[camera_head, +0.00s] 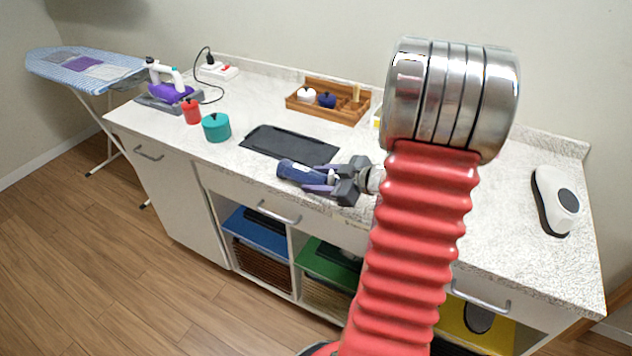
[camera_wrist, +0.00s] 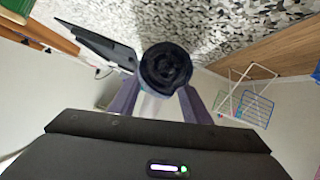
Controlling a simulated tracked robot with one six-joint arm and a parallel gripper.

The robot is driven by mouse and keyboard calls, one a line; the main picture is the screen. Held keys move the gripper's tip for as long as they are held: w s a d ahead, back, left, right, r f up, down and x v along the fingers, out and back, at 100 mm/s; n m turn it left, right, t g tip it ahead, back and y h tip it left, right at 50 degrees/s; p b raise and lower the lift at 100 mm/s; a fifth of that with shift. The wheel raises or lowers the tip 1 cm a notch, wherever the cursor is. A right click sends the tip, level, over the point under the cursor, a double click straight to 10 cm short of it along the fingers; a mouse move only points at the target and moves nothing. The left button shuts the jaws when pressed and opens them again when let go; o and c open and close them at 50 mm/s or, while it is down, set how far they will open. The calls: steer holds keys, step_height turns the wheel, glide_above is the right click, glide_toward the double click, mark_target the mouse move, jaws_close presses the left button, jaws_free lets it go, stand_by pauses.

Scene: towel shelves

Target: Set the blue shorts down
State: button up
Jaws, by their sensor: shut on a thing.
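The blue shorts (camera_head: 298,171) are a dark blue roll. My gripper (camera_head: 318,182) is shut on them, with its purple fingers along the roll. The roll is near the counter's front edge, just in front of the black tray (camera_head: 288,146). In the wrist view the round end of the blue shorts (camera_wrist: 166,68) shows between my fingers (camera_wrist: 160,100). I cannot tell whether the roll touches the counter.
A teal pot (camera_head: 216,128) and a red pot (camera_head: 191,112) stand left of the tray. A wooden organizer (camera_head: 343,109) is behind it. An iron (camera_head: 170,90) is at the far left, and a white device (camera_head: 556,200) at the right. Shelves below hold blue (camera_head: 257,232) and green (camera_head: 328,264) items.

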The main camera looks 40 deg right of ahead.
steer(key=shift+f, duration=0.25)
steer(key=o, duration=1.3)
steer(key=shift+s+d+r, duration=0.15)
steer(key=shift+s+r, duration=0.1)
steer(key=shift+s, duration=0.1)
steer(key=v, duration=1.1)
steer(key=shift+s, duration=0.1)
